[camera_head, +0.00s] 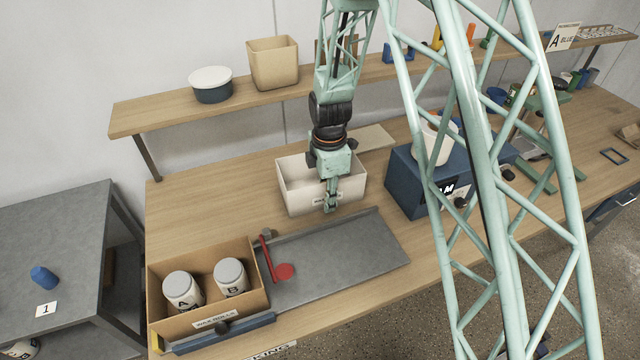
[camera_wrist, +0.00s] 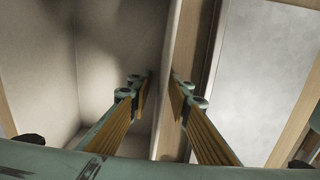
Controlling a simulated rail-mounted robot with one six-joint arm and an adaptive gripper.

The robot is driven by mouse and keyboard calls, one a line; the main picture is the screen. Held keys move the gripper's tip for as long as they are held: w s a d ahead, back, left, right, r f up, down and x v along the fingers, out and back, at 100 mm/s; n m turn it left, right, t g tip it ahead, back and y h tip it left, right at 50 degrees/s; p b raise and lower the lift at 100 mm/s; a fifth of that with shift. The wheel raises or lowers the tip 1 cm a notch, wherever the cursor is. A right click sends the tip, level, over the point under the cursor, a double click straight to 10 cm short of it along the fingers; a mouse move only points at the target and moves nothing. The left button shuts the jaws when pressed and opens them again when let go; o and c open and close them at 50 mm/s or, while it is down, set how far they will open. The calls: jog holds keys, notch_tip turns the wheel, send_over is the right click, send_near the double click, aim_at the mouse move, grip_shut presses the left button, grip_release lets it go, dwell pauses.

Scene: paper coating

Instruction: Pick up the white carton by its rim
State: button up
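The white carton (camera_head: 296,196) is an open box standing upright on the wooden workbench, behind the grey metal plate. My gripper (camera_head: 331,203) points down at the carton's front wall, towards its right part. In the wrist view the two yellow-padded fingers (camera_wrist: 162,78) straddle the carton's rim (camera_wrist: 168,60). The left finger is on the inner side over the carton's interior and the right finger is on the outer side. Narrow gaps seem to show between the fingertips and the wall, so the gripper looks open around it. The lowest fingertip parts are hard to see.
A brown box (camera_head: 205,322) with two white lidded jars labelled A and B stands front left. The grey plate (camera_head: 335,258) with a red-handled piece (camera_head: 283,271) lies in front. A dark blue box (camera_head: 403,185) is close on the right. A shelf (camera_head: 170,112) runs behind.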

jog(key=shift+c, duration=0.4)
grip_shut()
jog(key=shift+r, duration=0.1)
jog(key=shift+r, duration=4.9)
